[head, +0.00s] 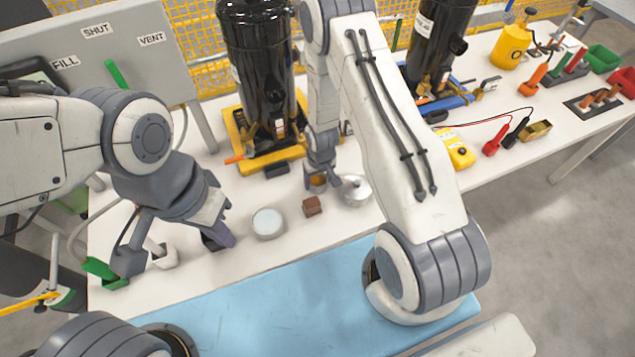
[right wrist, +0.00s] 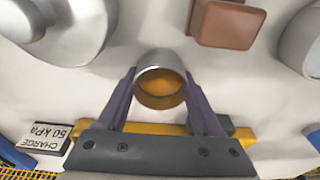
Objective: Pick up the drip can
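The drip can, a small silvery cup with an orange inside, is between the fingers of my right gripper in the right wrist view (right wrist: 160,90). Both purple fingers lie flush against its sides, one left and one right. In the head view the drip can (head: 318,187) shows below my right gripper (head: 320,174), at or just above the white table; its base is hard to make out. My left gripper (head: 217,238) is over the table's left part, away from the drip can. Its fingers are partly hidden, so its opening is unclear.
A brown block (head: 312,206), a round white-topped container (head: 268,222) and a silvery lidded pot (head: 355,189) stand close by. A black compressor (head: 258,70) on a yellow base stands behind. A light blue mat (head: 270,310) lies in front.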

